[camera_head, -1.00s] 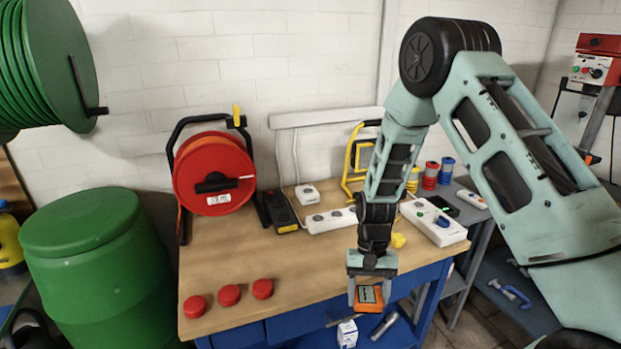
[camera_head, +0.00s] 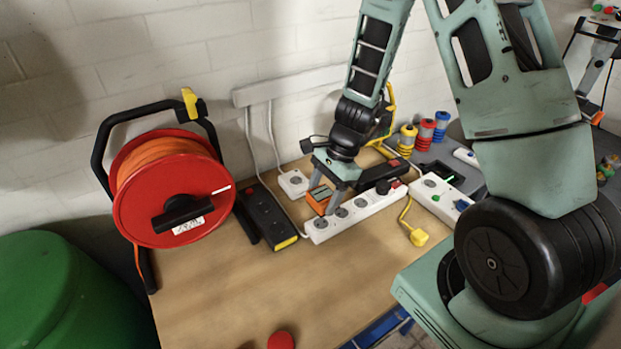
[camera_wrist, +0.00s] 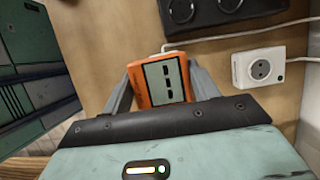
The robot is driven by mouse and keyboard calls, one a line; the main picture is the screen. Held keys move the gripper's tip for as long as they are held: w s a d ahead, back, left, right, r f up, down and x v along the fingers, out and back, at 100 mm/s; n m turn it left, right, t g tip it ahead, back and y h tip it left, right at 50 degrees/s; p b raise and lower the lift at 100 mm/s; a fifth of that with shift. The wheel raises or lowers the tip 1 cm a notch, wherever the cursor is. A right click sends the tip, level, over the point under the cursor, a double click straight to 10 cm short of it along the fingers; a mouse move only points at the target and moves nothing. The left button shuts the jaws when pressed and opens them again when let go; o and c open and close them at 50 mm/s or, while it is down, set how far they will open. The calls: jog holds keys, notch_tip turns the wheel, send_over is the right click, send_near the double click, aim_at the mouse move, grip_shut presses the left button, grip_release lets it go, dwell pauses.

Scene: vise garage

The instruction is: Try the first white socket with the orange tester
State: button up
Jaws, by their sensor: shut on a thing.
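My gripper (camera_head: 328,190) is shut on the orange tester (camera_head: 318,200), which has a grey display. The tester is over the left end of the white socket strip (camera_head: 350,217), on its wall side; I cannot tell whether they touch. The strip's left sockets look empty, and a black plug (camera_head: 383,187) sits near its right end. A single white socket box (camera_head: 293,183) lies behind and left of the tester. In the wrist view the tester (camera_wrist: 165,80) is between my fingers, its display facing the camera, and the white box (camera_wrist: 258,67) is to its right.
A black socket strip (camera_head: 266,213) and a red cable reel (camera_head: 172,188) stand to the left. White cables run to the wall. The wooden tabletop (camera_head: 250,290) in front is mostly clear.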

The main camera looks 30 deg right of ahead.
aim_at(317, 226)
dwell(0.4)
jog(key=shift+f+b, duration=2.6)
jog(key=shift+f, duration=0.3)
jog(key=shift+f+b, duration=0.45)
jog(key=shift+f, duration=0.1)
jog(key=o, duration=1)
jog(key=v, duration=1.7)
jog(key=shift+d+r, duration=0.15)
